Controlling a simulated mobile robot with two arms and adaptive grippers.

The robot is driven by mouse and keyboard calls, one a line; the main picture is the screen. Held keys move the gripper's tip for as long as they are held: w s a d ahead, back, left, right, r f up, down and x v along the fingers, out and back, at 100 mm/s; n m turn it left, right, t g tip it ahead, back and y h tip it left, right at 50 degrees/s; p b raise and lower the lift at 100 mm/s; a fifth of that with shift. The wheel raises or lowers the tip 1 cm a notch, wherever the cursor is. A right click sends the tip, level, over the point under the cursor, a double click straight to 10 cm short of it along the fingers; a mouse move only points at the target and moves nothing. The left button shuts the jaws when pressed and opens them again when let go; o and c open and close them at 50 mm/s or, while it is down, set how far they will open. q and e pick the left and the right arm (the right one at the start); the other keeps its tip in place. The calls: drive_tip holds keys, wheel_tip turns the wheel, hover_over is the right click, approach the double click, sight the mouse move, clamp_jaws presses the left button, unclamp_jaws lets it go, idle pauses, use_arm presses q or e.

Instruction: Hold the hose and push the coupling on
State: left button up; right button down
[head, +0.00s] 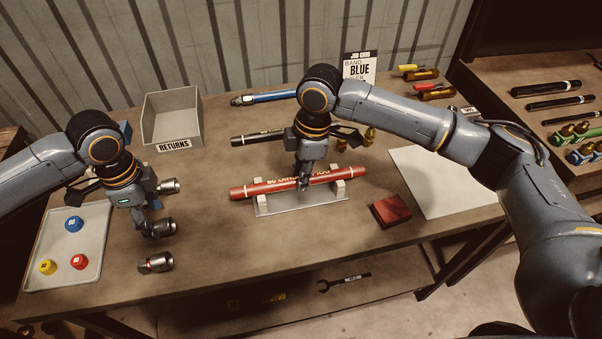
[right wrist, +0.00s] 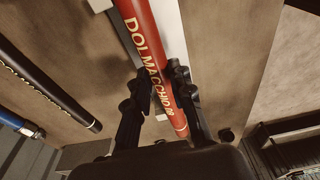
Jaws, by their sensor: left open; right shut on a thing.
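The red hose (head: 262,187) with yellow lettering lies across a light cradle (head: 300,203) in the middle of the bench. My right gripper (head: 303,182) is shut on the hose near its middle; the right wrist view shows the fingers (right wrist: 160,85) on both sides of the hose (right wrist: 158,62). Three metal and dark couplings lie in a column at the left: a far one (head: 169,186), a middle one (head: 164,228) and a near one (head: 156,263). My left gripper (head: 149,229) is open at the middle coupling; whether it touches is unclear.
A grey tray (head: 90,262) with blue, yellow and red caps lies at the left. A RETURNS bin (head: 172,118) stands behind. Black (head: 258,137) and blue (head: 275,96) hoses lie behind the cradle. A red block (head: 390,210) and white sheet (head: 450,185) lie at the right.

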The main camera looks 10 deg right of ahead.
sight(157, 223)
use_arm(q)
drive_tip(key=shift+f, duration=1.7)
clamp_jaws()
drive_tip(key=shift+r, duration=3.55)
drive_tip(key=w+d+f, duration=0.1)
drive_tip(key=d, duration=0.1)
drive_tip(key=w+d+f+y, duration=0.1)
drive_tip(key=d, duration=0.1)
drive_tip(key=w+d+f+y, duration=0.1)
drive_tip(key=d+f, duration=0.1)
drive_tip(key=d, duration=0.1)
